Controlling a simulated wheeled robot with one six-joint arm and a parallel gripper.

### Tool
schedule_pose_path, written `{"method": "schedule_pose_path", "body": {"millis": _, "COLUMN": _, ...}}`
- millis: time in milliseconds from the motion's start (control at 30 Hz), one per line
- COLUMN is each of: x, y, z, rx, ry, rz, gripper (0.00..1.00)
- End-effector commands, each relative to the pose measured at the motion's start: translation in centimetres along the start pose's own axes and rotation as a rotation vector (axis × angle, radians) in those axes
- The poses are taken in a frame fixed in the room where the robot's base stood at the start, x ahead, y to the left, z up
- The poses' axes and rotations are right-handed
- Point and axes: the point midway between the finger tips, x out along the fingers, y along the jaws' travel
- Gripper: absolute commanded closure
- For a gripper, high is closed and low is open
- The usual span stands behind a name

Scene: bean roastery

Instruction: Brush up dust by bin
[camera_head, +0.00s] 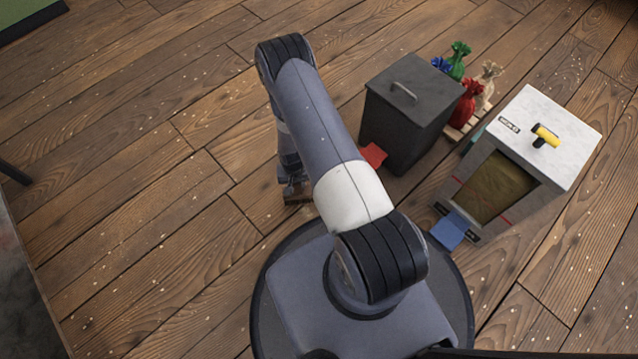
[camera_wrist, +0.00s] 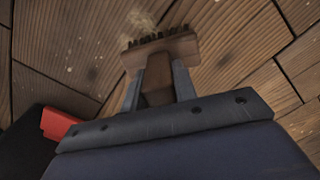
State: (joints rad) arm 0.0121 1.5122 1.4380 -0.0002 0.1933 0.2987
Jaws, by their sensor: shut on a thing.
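My gripper (camera_wrist: 158,82) is shut on a brush with a brown wooden block (camera_wrist: 160,53) and short dark bristles. The bristles point away from my wrist. A light tan patch of dust (camera_wrist: 140,20) lies on the floor just beyond the bristles in the wrist view. I cannot tell if they touch it. In the head view my gripper (camera_head: 293,186) is low over the floor, left of the dark lidded bin (camera_head: 388,132), and my arm hides most of the brush. The dust is not visible there. A red flat piece (camera_head: 374,155) sits at the bin's foot; it also shows in the wrist view (camera_wrist: 57,122).
Tied sacks, green (camera_head: 457,66), red (camera_head: 466,104) and beige (camera_head: 487,80), stand behind the bin. A white-topped machine (camera_head: 543,123) with a yellow-handled knob and a blue flap (camera_head: 450,231) stands at right. The plank floor at left is clear apart from pale specks.

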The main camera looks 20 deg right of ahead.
Motion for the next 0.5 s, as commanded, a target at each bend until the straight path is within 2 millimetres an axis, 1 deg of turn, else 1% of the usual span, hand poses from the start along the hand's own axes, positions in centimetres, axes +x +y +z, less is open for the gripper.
{"method": "schedule_pose_path", "body": {"millis": 33, "x": -0.8, "y": 0.0, "z": -0.2, "rx": 0.0, "ry": 0.002, "rz": 0.0, "gripper": 0.91}}
{"method": "schedule_pose_path", "body": {"millis": 100, "x": -1.4, "y": 0.0, "z": -0.3, "rx": 0.0, "ry": 0.002, "rz": -0.001, "gripper": 0.91}}
{"method": "schedule_pose_path", "body": {"millis": 500, "x": -4.8, "y": 0.0, "z": -1.0, "rx": -0.002, "ry": 0.001, "rz": 0.0, "gripper": 0.91}}
